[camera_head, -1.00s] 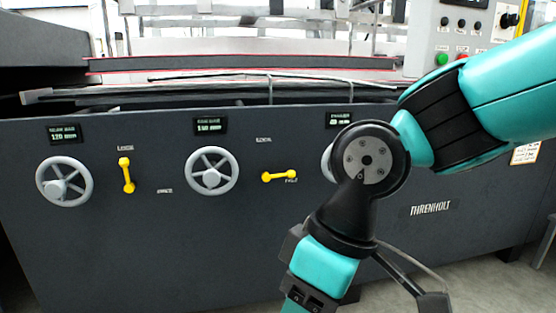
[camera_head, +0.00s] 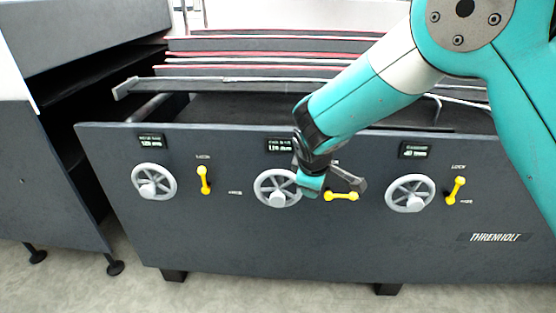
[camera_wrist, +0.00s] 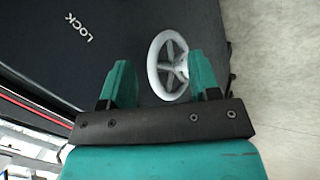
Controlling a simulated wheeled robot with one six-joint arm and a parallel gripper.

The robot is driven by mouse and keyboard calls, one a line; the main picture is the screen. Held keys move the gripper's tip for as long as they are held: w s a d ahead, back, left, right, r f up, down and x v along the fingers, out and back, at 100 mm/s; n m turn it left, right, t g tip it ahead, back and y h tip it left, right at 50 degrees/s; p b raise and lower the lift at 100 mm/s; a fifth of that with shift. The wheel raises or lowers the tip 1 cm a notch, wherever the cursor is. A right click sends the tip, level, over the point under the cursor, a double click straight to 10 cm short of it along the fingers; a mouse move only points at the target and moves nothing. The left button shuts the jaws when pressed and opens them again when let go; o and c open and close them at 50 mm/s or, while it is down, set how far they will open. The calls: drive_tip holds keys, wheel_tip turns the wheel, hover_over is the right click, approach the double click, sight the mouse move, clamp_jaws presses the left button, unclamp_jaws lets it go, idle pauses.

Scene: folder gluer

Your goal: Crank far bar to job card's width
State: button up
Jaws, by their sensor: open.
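The far bar handwheel (camera_head: 277,188) is grey and spoked, the middle one on the dark front panel. Its small display (camera_head: 280,145) is lit, but its figures are too blurred to read surely. My gripper (camera_head: 318,185) is in front of the panel at this wheel's right edge and hides part of it. In the wrist view my gripper (camera_wrist: 162,85) is open, with its teal fingers apart. A grey handwheel (camera_wrist: 168,66) shows between and beyond them, with no clear contact. The yellow lever (camera_head: 341,196) right of the middle wheel lies level. I see no job card.
The left handwheel (camera_head: 153,182) has an upright yellow lever (camera_head: 204,180) beside it. The right handwheel (camera_head: 410,194) has a raised, tilted lever (camera_head: 455,190). Rails (camera_head: 230,83) run above the panel. Another dark unit (camera_head: 50,170) stands left. Floor in front is clear.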

drive_tip(key=w+a+r+n+t+h+p, duration=0.1)
drive_tip(key=w+a+n+t+h+p, duration=0.25)
drive_tip(key=p, duration=0.65)
drive_tip(key=n+t+y+p, duration=0.4)
drive_tip(key=n+t+p, duration=0.4)
drive_tip(key=n, duration=1)
approach(277, 204)
drive_tip(key=shift+t, duration=0.55)
drive_tip(key=w+b, duration=0.2)
drive_tip(key=b, duration=0.5)
drive_tip(key=w+f+b, duration=0.1)
drive_tip(key=w+b, duration=0.1)
drive_tip(key=b, duration=0.6)
drive_tip(key=shift+w+d, duration=0.1)
drive_tip(key=shift+w, duration=0.2)
drive_tip(key=w+b, duration=0.1)
drive_tip(key=b, duration=0.2)
drive_tip(key=shift+f, duration=0.1)
drive_tip(key=w+b, duration=0.1)
drive_tip(key=b, duration=0.4)
drive_tip(key=shift+w, duration=0.4)
drive_tip(key=w, duration=0.3)
drive_tip(key=w+r, duration=0.1)
drive_tip(key=w, duration=0.1)
drive_tip(key=shift+w+d, duration=0.15)
drive_tip(key=shift+w, duration=0.2)
